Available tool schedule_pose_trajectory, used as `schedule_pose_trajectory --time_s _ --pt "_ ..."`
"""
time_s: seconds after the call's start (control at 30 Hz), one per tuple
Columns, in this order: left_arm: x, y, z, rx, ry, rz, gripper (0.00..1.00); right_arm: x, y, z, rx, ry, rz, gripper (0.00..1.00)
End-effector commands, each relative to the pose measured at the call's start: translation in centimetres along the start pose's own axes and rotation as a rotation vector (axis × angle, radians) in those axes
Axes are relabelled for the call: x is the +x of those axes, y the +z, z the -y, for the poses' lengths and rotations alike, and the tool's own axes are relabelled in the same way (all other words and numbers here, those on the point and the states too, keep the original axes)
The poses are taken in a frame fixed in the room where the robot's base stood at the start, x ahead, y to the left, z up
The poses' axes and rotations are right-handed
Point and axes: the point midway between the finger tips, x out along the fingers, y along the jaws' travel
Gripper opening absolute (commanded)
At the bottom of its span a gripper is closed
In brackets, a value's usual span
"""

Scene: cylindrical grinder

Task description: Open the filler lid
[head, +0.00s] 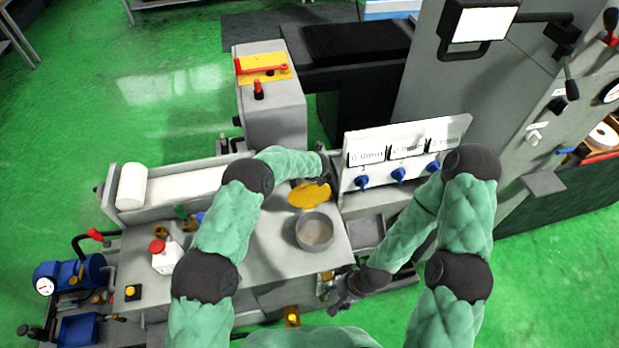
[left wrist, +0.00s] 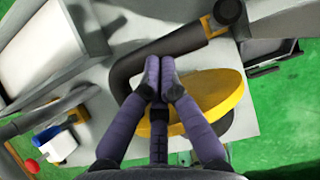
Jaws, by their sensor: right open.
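The yellow filler lid (head: 309,196) is a round disc tilted up at the back edge of the round grey filler neck (head: 314,231). The neck's inside shows, so the lid stands open. My left gripper (head: 325,178) is at the lid's far right side, partly hidden by its own wrist. In the left wrist view its two fingers (left wrist: 160,66) are closed together with nothing visible between them, and they overlap the yellow lid (left wrist: 222,92). Whether they touch it I cannot tell. My right gripper (head: 343,300) is open and low, in front of the machine's right corner.
A panel with blue knobs (head: 398,174) stands right of the filler. A red emergency button (head: 157,246) and a blue pump (head: 72,275) are at the left. In the left wrist view a dark curved pipe (left wrist: 130,68) runs close by the fingertips.

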Motion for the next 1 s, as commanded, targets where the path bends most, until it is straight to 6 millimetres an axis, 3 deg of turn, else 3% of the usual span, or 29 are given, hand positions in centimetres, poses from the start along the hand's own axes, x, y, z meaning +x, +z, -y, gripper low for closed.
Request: schedule_pose_trajectory --time_s 0.67,1.0 --pt "-0.1 0.3 0.0 0.0 0.0 0.001 0.0 0.1 0.0 0.0 0.0 0.0 -0.001 0.6" --pt "-4.5 0.4 0.1 0.001 0.0 0.003 0.0 0.1 0.0 0.0 0.0 0.0 0.0 0.6"
